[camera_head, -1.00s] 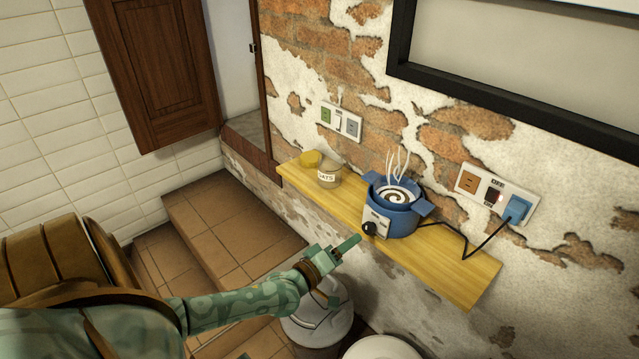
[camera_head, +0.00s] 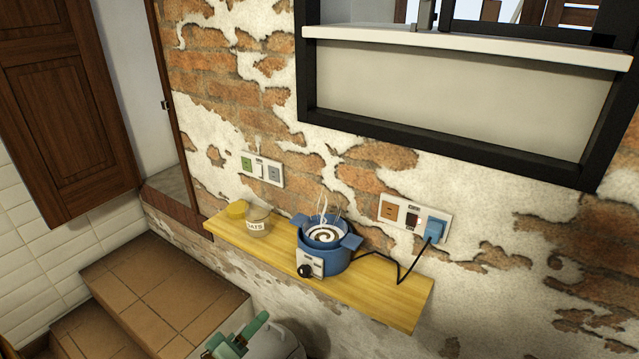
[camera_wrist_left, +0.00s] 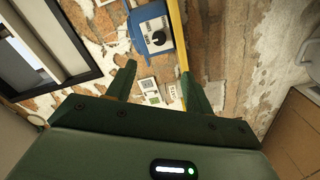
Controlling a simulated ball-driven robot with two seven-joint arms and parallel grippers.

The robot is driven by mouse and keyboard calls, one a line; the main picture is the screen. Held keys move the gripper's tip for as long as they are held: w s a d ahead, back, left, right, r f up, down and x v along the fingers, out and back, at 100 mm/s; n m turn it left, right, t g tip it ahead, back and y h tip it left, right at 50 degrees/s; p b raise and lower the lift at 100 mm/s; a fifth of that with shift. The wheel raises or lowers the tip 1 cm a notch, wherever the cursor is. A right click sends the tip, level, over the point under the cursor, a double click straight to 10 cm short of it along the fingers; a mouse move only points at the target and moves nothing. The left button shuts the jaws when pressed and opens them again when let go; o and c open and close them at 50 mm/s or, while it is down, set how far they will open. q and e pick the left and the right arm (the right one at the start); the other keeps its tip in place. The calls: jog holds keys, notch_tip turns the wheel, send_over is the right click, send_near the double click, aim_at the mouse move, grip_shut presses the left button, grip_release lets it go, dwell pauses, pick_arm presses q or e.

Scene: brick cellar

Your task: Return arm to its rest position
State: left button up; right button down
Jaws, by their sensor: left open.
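My left gripper (camera_head: 240,334) is at the bottom edge of the head view, below and in front of the shelf, and most of its arm is out of the picture. It is open and empty. In the left wrist view its two green fingers (camera_wrist_left: 158,80) stand apart, with the wall and a blue cooker beyond them. The blue cooker (camera_head: 336,259) with a black knob stands on the yellow wooden shelf (camera_head: 385,292), apart from the gripper. Pale steam rises over its swirled contents. My right gripper is not in view.
A black cord runs from the cooker to a blue plug (camera_head: 431,229) in the wall socket. Tiled steps (camera_head: 150,290) lie at lower left. A black-framed window is above.

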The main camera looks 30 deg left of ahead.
pick_arm(q)
jog(key=s+a+f+m+g, duration=0.1)
jog(key=s+f+m+g, duration=0.3)
jog(key=s+f, duration=0.45)
jog(key=s+a+f+m+g+y, duration=0.1)
jog(key=s+f+m+g, duration=0.35)
jog(key=f, duration=0.65)
jog(key=s+a+f+m+g, duration=0.1)
jog(key=s+f+m+g, duration=0.2)
jog(key=s+f+m, duration=0.5)
jog(key=s+d+f+n+g+y, duration=0.15)
jog(key=s+d+f+g, duration=0.25)
jog(key=s+f, duration=0.5)
jog(key=s+d+g+h, duration=0.1)
jog(key=s+d, duration=0.4)
jog(key=d, duration=0.3)
jog(key=shift+s+d+f+g+b, duration=0.3)
jog(key=shift+s+f+g, duration=0.05)
jog(key=shift+f, duration=0.1)
